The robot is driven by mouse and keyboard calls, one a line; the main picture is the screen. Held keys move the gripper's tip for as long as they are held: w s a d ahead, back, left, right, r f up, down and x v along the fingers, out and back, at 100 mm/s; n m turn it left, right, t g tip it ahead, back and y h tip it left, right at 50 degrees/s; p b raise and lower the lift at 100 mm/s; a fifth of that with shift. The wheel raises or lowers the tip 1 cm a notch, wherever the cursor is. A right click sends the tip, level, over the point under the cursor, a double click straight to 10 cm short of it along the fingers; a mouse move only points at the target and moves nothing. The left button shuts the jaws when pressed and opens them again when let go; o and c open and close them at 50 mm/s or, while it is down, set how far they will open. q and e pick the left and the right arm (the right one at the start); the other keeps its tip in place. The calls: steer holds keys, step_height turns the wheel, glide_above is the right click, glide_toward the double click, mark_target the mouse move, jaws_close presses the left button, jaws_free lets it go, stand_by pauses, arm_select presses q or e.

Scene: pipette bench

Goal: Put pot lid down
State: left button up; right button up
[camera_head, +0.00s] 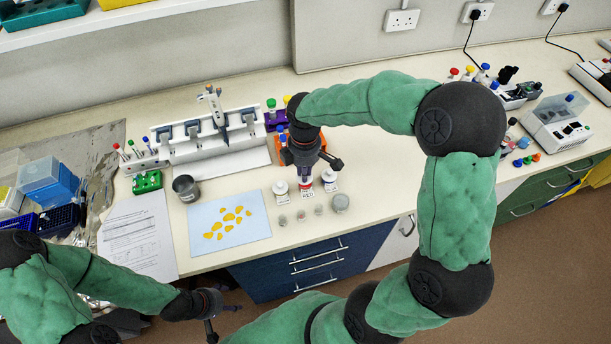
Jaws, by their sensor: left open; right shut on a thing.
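Several small white pots stand in a row near the bench's front: a left pot (280,187), a middle pot labelled RED (306,194) and a right pot (329,182). My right gripper (305,170) is directly over the middle pot, pointing down. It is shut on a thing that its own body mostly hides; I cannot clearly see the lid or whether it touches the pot. My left gripper (210,317) is open and empty, low in front of the bench edge, away from the pots.
Small round dishes (301,215) and a larger grey one (340,203) lie in front of the pots. A blue sheet with yellow pieces (197,246) and a metal cup (186,188) are left. A pipette rack (205,138) stands behind. Bench right of the pots is clear.

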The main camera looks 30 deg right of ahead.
steer(key=w+f, duration=0.1)
steer(key=d+f, duration=0.1)
steer(key=w+f, duration=0.1)
steer(key=shift+w+d+f, duration=0.3)
steer(key=shift+d+f, duration=0.05)
steer(key=shift+f, duration=0.05)
steer(key=shift+w+d+f+b, duration=0.1)
steer(key=shift+f+b, duration=0.2)
steer(key=shift+f, duration=0.6)
steer(key=shift+w+d+f+b, duration=0.1)
steer(key=shift+f+b, duration=0.15)
steer(key=shift+f, duration=0.65)
steer(key=shift+f, duration=0.15)
steer(key=o, duration=0.8)
steer(key=shift+c, duration=0.2)
step_height(320, 180, up, 12)
steer(key=p, duration=0.2)
steer(key=shift+r, duration=0.2)
